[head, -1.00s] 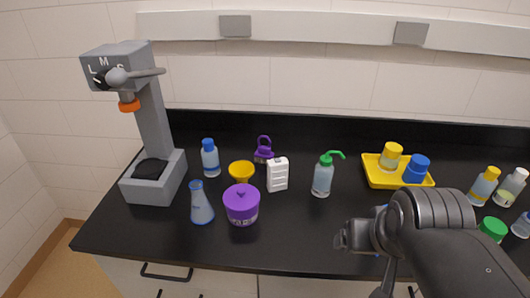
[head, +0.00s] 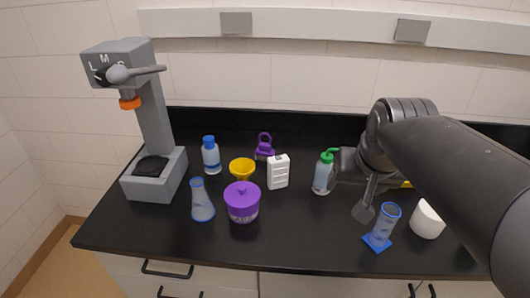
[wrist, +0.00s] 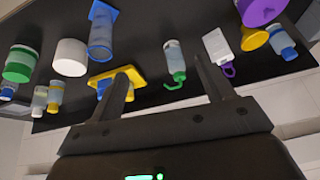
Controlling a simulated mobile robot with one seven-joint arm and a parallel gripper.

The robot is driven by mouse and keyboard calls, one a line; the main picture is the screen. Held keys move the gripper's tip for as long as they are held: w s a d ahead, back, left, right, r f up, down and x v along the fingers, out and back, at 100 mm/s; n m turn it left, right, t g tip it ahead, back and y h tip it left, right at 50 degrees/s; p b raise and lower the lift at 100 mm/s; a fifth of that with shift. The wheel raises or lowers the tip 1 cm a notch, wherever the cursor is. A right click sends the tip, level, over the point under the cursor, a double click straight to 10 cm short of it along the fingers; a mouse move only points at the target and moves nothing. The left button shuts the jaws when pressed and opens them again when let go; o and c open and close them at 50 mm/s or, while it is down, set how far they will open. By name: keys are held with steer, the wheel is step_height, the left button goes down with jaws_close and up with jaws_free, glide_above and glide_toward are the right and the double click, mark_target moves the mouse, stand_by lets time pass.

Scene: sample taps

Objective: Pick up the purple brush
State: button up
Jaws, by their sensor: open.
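The purple brush (head: 264,148), with a loop on top, stands at the back of the black counter behind the white box (head: 278,172). Its lower part is partly covered by that box. In the wrist view only a purple loop (wrist: 228,70) shows beside the white box. My gripper (wrist: 165,65) is open, with nothing between its fingers. In the head view it is near the green-topped wash bottle (head: 323,174), to the right of the brush and apart from it.
A yellow funnel (head: 242,168), purple lidded pot (head: 242,203), flask (head: 202,204) and blue-capped bottle (head: 211,157) stand left of the white box. A blue cylinder (head: 383,228) and white cup (head: 427,220) stand right. A yellow tray (wrist: 118,75) shows behind my fingers. The front middle counter is clear.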

steer(key=w+a+r, duration=0.2)
steer(key=w+a, duration=0.2)
steer(key=w, duration=0.8)
steer(key=m+g+h, duration=0.1)
steer(key=m, duration=0.1)
glide_above(265, 144)
steer(key=s+a, duration=0.1)
steer(key=s, duration=0.3)
step_height(265, 144, down, 13)
steer(key=x, duration=1)
steer(key=shift+w+d+r, duration=0.1)
steer(key=shift+w+r, duration=0.05)
steer(key=shift+w, duration=0.25)
steer(key=shift+c, duration=0.4)
steer(key=c, duration=0.6)
